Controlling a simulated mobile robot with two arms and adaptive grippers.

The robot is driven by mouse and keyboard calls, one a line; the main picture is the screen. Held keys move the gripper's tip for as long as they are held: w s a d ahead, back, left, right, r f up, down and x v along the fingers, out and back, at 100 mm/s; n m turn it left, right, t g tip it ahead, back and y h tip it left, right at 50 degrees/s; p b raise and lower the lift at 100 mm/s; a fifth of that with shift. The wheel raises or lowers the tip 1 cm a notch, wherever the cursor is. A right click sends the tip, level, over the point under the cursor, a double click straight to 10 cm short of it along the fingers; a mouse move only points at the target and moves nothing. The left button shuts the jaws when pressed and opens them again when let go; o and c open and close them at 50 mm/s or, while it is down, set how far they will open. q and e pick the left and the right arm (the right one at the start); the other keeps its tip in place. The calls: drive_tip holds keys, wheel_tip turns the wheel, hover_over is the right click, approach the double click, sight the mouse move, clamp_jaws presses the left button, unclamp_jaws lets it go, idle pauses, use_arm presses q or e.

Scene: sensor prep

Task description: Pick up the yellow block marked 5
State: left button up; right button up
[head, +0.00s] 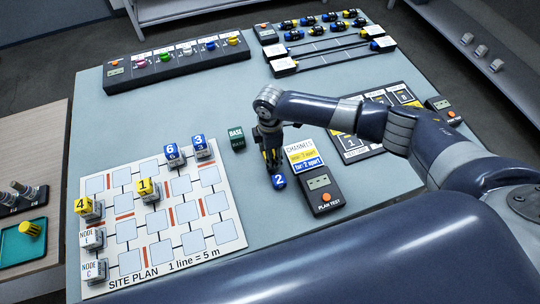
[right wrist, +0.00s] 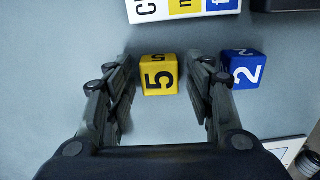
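The yellow block marked 5 (right wrist: 159,75) lies on the grey table between the two fingers of my right gripper (right wrist: 167,68), with a gap on each side in the right wrist view. The right gripper is open. In the head view my right gripper (head: 270,157) points down at the table, and its fingers mostly hide the yellow block. A blue block marked 2 (right wrist: 244,69) sits just outside the right-hand finger; it also shows in the head view (head: 278,181). My left gripper is not in view.
The channels card (head: 303,156) and plan test box (head: 322,189) stand right of the gripper. A green base block (head: 236,138) is to its left. The site plan board (head: 185,243) with several blocks lies further left. The table behind the gripper is clear.

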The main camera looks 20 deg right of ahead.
drive_tip(key=c, duration=0.6)
drive_tip(key=shift+o, duration=0.2)
drive_tip(key=shift+r, duration=0.1)
